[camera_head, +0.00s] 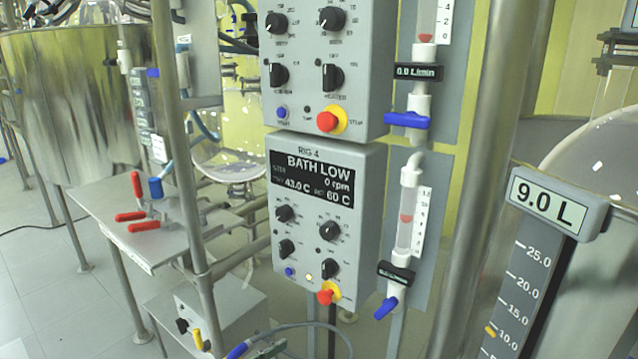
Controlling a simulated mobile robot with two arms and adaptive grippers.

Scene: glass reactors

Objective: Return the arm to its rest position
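Neither of my grippers shows in the head view, and I can make out no arm of mine. The lower control panel (325,225) is marked RIG 4. Its display (312,180) reads BATH LOW, 0 rpm, 43.0 C and 60 C. It carries several black knobs and a red button (325,297) on a yellow base. An upper control panel (325,65) has similar knobs and a red button (327,121).
Flow tubes with blue valve handles (407,121) stand right of the panels. A level gauge (548,205) reads 9.0 L. Metal posts (478,150) stand close. A table (120,205) with red-handled valves (140,205) and a steel vessel (85,100) are at left.

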